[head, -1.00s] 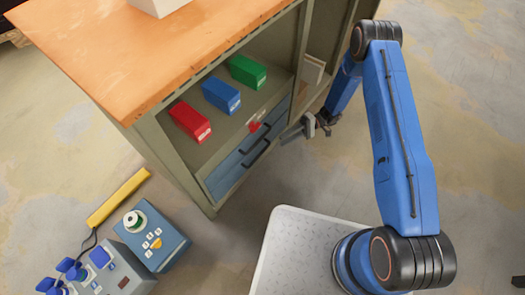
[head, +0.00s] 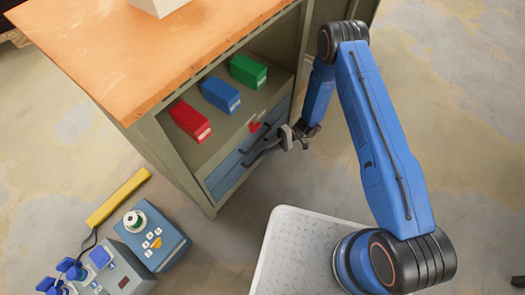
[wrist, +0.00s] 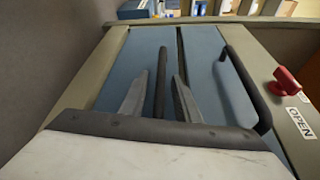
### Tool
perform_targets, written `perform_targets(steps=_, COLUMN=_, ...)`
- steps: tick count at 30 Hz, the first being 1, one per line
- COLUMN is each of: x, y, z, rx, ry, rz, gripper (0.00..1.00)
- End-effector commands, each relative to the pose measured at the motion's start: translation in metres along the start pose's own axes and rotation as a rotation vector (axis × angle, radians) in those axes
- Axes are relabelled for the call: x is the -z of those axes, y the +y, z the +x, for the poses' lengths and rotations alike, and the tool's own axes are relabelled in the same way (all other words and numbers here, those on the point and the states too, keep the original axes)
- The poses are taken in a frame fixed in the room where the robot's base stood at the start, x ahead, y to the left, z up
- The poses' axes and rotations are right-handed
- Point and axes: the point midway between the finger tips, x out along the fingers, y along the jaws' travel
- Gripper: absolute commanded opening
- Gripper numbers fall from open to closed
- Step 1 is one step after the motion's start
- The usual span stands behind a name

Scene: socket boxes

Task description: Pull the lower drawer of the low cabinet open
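The low cabinet (head: 170,150) has two blue drawer fronts with dark bar handles below an open shelf. In the wrist view the lower drawer (wrist: 118,76) is on the left and the upper drawer (wrist: 204,62) on the right. Both fronts look closed. My gripper (head: 283,142) is in front of the drawers. In the wrist view its two fingers (wrist: 160,88) are spread apart, one on each side of the lower drawer's handle (wrist: 161,68). I see gaps between the fingers and the handle. In the head view the gripper partly hides the drawers' right end.
Red (head: 190,122), blue (head: 220,95) and green (head: 248,71) boxes stand on the shelf. Blue-grey control boxes (head: 152,240) and a yellow bar (head: 118,198) lie left on the floor.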

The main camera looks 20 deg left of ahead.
Motion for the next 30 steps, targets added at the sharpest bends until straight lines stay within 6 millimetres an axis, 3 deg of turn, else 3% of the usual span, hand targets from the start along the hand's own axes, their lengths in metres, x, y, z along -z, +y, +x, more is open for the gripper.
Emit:
perform_targets(steps=5, x=0.000, y=0.000, z=0.000, rx=0.000, ry=0.000, rz=0.000, gripper=0.29)
perform_targets(steps=9, x=0.000, y=0.000, z=0.000, rx=0.000, ry=0.000, rz=0.000, gripper=0.00)
perform_targets(steps=20, x=-0.007, y=0.002, z=-0.003, rx=0.000, ry=0.000, rz=0.002, gripper=0.00)
perform_targets(steps=26, x=-0.033, y=0.007, z=-0.015, rx=0.001, ry=0.002, rz=0.004, gripper=0.00)
perform_targets(steps=30, x=-0.064, y=0.014, z=-0.028, rx=0.002, ry=0.003, rz=0.004, gripper=0.00)
